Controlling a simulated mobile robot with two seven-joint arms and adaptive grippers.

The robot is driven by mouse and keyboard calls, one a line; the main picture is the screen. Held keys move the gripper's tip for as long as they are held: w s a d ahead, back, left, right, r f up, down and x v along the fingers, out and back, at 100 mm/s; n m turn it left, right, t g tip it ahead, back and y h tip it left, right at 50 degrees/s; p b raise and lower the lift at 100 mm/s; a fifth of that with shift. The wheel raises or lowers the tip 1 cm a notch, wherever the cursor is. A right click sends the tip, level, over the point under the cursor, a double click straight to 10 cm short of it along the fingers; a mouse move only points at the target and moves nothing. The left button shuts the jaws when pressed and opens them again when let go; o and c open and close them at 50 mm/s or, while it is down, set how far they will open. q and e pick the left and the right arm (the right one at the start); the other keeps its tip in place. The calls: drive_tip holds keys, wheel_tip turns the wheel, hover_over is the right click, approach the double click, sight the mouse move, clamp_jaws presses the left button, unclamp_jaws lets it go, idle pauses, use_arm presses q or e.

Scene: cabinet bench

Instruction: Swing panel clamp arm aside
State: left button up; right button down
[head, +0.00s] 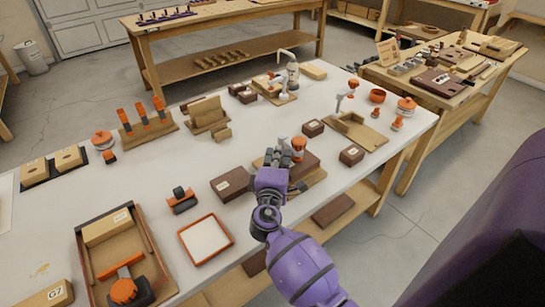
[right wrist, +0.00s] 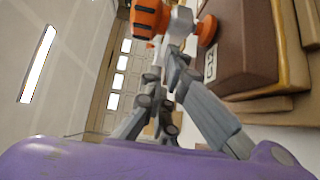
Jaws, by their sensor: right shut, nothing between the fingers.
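The panel clamp (head: 298,144) shows in the head view as an orange-and-grey piece by a dark brown block (head: 304,163) on a wooden base. In the right wrist view the clamp arm (right wrist: 181,23) is a grey cylinder between a ribbed orange knob (right wrist: 149,17) and an orange disc (right wrist: 207,31). The disc is beside the labelled brown block (right wrist: 245,40). My right gripper (head: 281,150) is just left of the clamp; its fingers (right wrist: 174,52) are shut and empty, tips close to the grey cylinder. I cannot tell whether they touch. My left gripper is not in view.
A brown labelled box (head: 231,184) stands left of my right gripper, with a small brown box (head: 351,155) to the right. An orange-rimmed tray (head: 205,239) and a larger wooden tray (head: 110,252) lie nearer. The white table (head: 150,190) has clear patches between fixtures.

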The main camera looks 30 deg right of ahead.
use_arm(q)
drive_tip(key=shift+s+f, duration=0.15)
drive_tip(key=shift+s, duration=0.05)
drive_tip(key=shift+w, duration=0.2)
use_arm(e)
drive_tip(key=shift+s+d+n+t+y, duration=0.15)
drive_tip(key=shift+d+n+t+y, duration=0.1)
drive_tip(key=shift+n+t+y, duration=0.2)
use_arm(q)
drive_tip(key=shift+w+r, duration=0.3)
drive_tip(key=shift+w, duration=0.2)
use_arm(e)
drive_tip(key=shift+s+d+n+t+y, duration=0.1)
drive_tip(key=shift+n+t+y, duration=0.15)
drive_tip(key=shift+y, duration=0.2)
